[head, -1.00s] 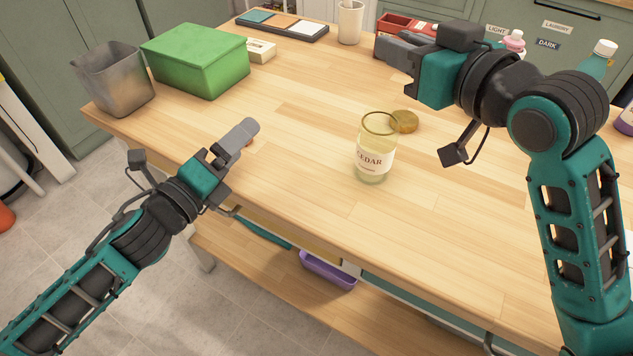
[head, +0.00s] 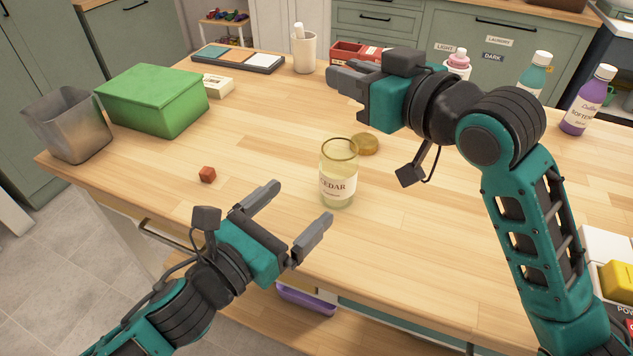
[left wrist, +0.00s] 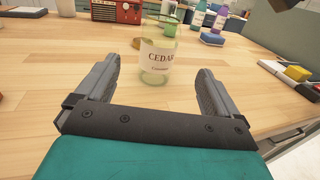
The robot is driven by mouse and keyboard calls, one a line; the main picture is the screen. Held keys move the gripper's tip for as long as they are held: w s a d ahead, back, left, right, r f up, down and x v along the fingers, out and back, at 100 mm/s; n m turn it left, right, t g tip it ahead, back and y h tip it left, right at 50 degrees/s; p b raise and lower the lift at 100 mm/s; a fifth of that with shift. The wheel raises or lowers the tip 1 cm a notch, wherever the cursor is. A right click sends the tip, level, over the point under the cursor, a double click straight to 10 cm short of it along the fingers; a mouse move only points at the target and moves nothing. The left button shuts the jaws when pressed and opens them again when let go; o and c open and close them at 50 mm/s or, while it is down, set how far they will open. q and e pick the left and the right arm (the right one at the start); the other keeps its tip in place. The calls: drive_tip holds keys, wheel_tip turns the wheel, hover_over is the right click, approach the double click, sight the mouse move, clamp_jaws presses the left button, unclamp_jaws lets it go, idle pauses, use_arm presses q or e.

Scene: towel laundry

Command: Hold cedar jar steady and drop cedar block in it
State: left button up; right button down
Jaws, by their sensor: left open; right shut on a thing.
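The cedar jar (head: 338,187), clear glass with a "CEDAR" label, stands upright and open-topped on the table. It also shows in the left wrist view (left wrist: 158,60), ahead of the fingers. The cedar block (head: 207,174), a small reddish-brown cube, lies on the table left of the jar. My left gripper (head: 296,208) is open and empty, low at the table's near side, with its fingers pointing towards the jar, apart from it. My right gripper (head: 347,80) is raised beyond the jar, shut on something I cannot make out.
A round wooden lid (head: 367,144) lies just behind the jar. A green box (head: 152,98) and a grey bin (head: 67,123) stand at the left. A red box (head: 352,50), a white cup (head: 304,52) and bottles (head: 587,100) are farther back. The table around the block is clear.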

sight(327, 177)
use_arm(q)
drive_tip(key=x, duration=1)
drive_tip(key=shift+w+d, duration=0.1)
drive_tip(key=shift+w, duration=0.05)
